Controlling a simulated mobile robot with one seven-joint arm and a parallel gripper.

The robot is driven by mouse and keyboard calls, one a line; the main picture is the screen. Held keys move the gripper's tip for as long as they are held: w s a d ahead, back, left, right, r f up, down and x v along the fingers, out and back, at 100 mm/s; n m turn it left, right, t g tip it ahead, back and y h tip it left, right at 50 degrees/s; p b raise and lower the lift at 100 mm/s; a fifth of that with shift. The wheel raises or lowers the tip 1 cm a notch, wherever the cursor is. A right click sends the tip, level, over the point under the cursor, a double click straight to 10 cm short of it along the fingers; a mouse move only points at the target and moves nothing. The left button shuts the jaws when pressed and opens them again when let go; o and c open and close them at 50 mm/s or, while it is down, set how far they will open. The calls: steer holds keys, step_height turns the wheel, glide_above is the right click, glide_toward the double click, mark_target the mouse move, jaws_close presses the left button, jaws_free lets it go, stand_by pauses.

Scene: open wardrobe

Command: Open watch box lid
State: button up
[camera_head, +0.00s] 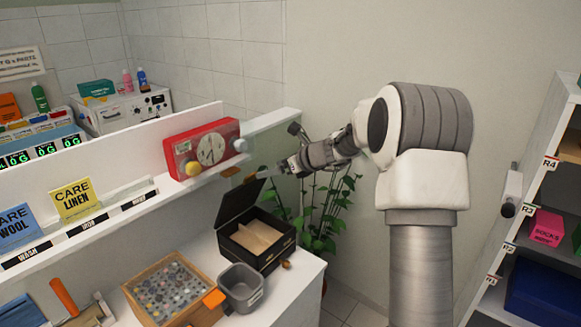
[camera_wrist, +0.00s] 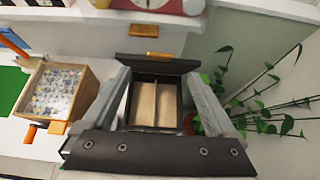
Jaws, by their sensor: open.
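The watch box (camera_head: 257,254) is black and stands on the white counter, with a beige divided inside. Its black lid (camera_head: 239,202) stands raised, tilted up from the back-left edge. In the wrist view the box (camera_wrist: 180,117) lies between the fingers, and its lid (camera_wrist: 157,64) shows beyond it. My gripper (camera_head: 286,168) is above the box, to the right of the lid's top. The wrist view shows my gripper (camera_wrist: 160,76) open, with its fingers wide apart and nothing held. It appears apart from the lid.
A wooden tray of small round pieces (camera_head: 133,288) and a grey bin (camera_head: 240,283) stand left of the box. A red timer (camera_head: 203,149) sits on the ledge above. A leafy plant (camera_head: 322,220) grows close by on the right.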

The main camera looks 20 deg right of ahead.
steer(key=v, duration=0.6)
steer(key=shift+s+d+r+b, duration=0.2)
steer(key=shift+s+b, duration=0.1)
